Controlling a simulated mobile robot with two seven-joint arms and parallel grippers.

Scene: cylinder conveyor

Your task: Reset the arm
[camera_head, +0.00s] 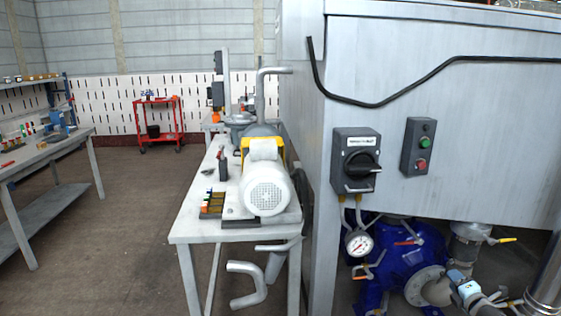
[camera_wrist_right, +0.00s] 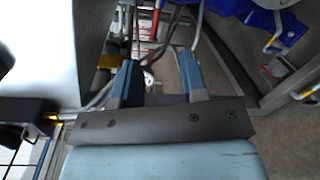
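My right gripper (camera_wrist_right: 158,72) shows in the right wrist view with its two blue-grey fingers apart and nothing held between them. In the head view, a small pale blue and dark part at the lower right, in front of the blue pump (camera_head: 398,262), looks like this gripper (camera_head: 463,283); its fingers are too small there to judge. The blue pump body also shows at the upper right of the wrist view (camera_wrist_right: 240,12). My left gripper is in neither view.
A large grey metal cabinet (camera_head: 450,70) fills the right side, with a black rotary switch (camera_head: 356,160) and a button box (camera_head: 418,147). A pressure gauge (camera_head: 359,243) hangs below. A workbench (camera_head: 205,225) carries a white motor (camera_head: 266,187). Open floor (camera_head: 125,225) lies left.

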